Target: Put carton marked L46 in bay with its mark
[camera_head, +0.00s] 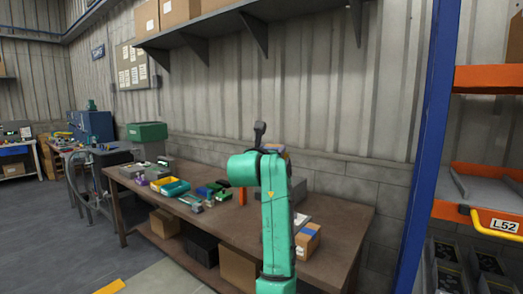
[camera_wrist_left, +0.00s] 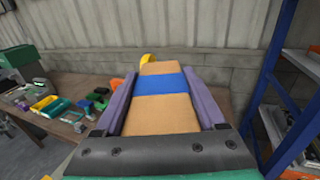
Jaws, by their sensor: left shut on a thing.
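A tan carton (camera_wrist_left: 160,112) with a blue band lies between the two purple fingers of my left gripper (camera_wrist_left: 160,78) in the left wrist view. The gripper is shut on it, and no mark on it can be read. In the head view my green left arm hides most of the gripper and carton; only a small part shows behind the arm above the bench. No L46 mark can be read.
A brown workbench (camera_head: 345,222) carries bins, tools and another blue-banded carton (camera_head: 307,240) beside my arm. A blue rack post (camera_head: 428,140) stands between bench and rack bays. A wall shelf (camera_head: 215,22) with boxes hangs above. Dark items fill the rack's lower level.

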